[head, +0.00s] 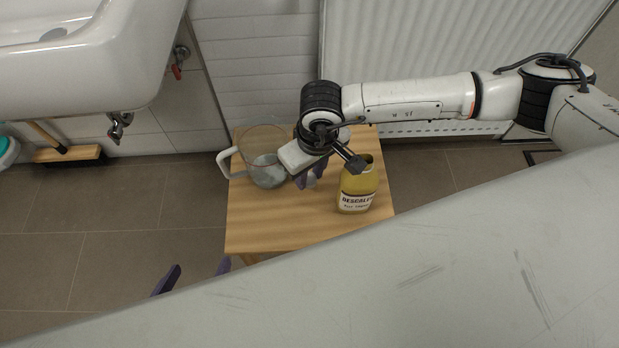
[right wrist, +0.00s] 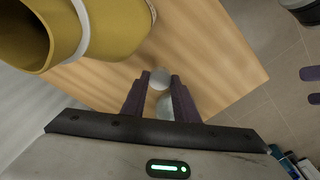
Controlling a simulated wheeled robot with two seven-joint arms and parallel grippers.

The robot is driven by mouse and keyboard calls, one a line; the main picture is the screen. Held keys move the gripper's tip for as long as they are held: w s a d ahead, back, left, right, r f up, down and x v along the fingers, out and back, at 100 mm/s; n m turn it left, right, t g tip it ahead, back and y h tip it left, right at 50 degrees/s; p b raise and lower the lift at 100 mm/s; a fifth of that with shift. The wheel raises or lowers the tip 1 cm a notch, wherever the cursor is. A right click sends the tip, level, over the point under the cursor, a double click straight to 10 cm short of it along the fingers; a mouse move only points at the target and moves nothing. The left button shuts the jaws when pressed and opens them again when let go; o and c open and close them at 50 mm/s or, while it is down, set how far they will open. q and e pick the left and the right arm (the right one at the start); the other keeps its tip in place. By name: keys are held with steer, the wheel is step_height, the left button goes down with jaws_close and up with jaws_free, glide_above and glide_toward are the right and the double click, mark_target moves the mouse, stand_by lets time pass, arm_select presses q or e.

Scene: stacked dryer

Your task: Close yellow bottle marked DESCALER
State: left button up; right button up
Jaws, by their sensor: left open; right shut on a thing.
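The yellow bottle marked DESCALER (head: 357,190) stands upright at the right side of the small wooden table. Its open, uncapped mouth shows in the right wrist view (right wrist: 22,40). My right gripper (head: 310,180) is left of the bottle, apart from it, and shut on a small pale grey round thing (right wrist: 159,80), which looks like a cap. A second pale round shape shows behind it between the fingers, partly hidden. My left gripper (head: 194,276) is open and empty, in front of the table's near left corner; its fingertips also show at the right wrist view's right edge (right wrist: 312,86).
A clear jug with a white handle (head: 232,164) stands left of my right gripper on the wooden table (head: 270,228). A large grey surface (head: 400,280) hides the lower right. A sink (head: 80,60), radiator (head: 420,40) and broom (head: 68,153) are around.

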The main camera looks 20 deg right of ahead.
mark_target(309, 180)
step_height(309, 180, up, 7)
steer(key=shift+f+p, duration=0.2)
steer(key=shift+p, duration=0.25)
steer(key=d+r+m, duration=0.1)
steer(key=d+r, duration=0.2)
steer(key=r, duration=0.5)
steer(key=d+r+m, duration=0.2)
steer(key=d+r, duration=0.2)
steer(key=r, duration=0.5)
steer(key=shift+w+d+r+m, duration=0.2)
steer(key=shift+d+m, duration=0.1)
